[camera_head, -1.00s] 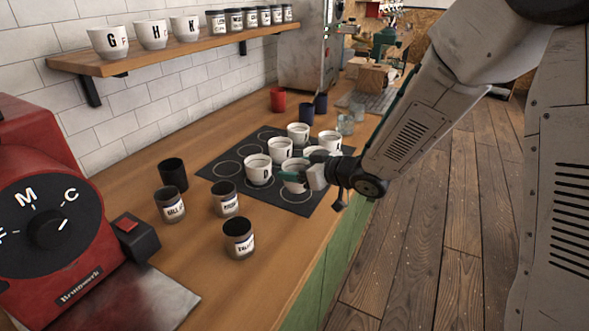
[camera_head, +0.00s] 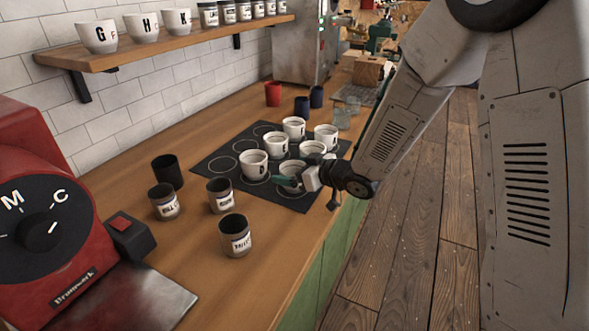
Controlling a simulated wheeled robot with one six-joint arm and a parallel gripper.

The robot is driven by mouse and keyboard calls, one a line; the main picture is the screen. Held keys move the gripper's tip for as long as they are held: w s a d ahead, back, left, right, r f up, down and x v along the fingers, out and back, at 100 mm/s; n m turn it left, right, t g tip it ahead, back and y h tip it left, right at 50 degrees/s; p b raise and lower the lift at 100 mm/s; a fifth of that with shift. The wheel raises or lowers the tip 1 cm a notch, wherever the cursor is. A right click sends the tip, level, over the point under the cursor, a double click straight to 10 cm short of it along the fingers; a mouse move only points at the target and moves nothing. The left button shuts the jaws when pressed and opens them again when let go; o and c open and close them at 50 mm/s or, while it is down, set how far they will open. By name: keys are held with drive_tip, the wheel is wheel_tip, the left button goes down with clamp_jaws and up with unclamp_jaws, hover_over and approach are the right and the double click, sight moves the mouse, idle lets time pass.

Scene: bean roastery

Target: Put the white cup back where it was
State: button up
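Several white cups with dark letters stand upright on a black mat (camera_head: 222,165) marked with rings. One white cup (camera_head: 290,166) is at the mat's near right side, partly hidden by my gripper (camera_head: 292,182). A teal finger of my gripper lies across the front of this cup, low down. Whether the fingers are closed on the cup cannot be told. Beside it stand a cup marked D (camera_head: 253,166) on the left and another white cup (camera_head: 312,148) behind. Further cups on the mat are a back cup (camera_head: 293,128) and a right cup (camera_head: 326,138).
Dark labelled jars (camera_head: 235,236) and a black cup (camera_head: 167,171) stand left of the mat. A red machine (camera_head: 50,215) is at the left. A wall shelf (camera_head: 180,50) holds white cups and jars. Red and blue cups and glasses stand behind the mat.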

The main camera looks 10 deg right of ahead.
drive_tip(key=shift+d+r, duration=0.1)
drive_tip(key=shift+r, duration=0.15)
drive_tip(key=v, duration=1.2)
drive_tip(key=s+d+r+m+h, duration=0.3)
drive_tip(key=d+r+h, duration=0.15)
drive_tip(key=d, duration=0.25)
drive_tip(key=s+d+r+m+h, duration=0.3)
drive_tip(key=d+h, duration=0.3)
drive_tip(key=d, duration=0.1)
drive_tip(key=s+a+r+m+g, duration=0.1)
drive_tip(key=s+g, duration=0.3)
drive_tip(key=s, duration=0.7)
drive_tip(key=s+a+r+m+g, duration=0.2)
drive_tip(key=s+g, duration=0.2)
drive_tip(key=s, duration=0.8)
drive_tip(key=shift+s+g+y, duration=0.3)
drive_tip(key=shift+y, duration=0.05)
drive_tip(key=shift+r, duration=0.1)
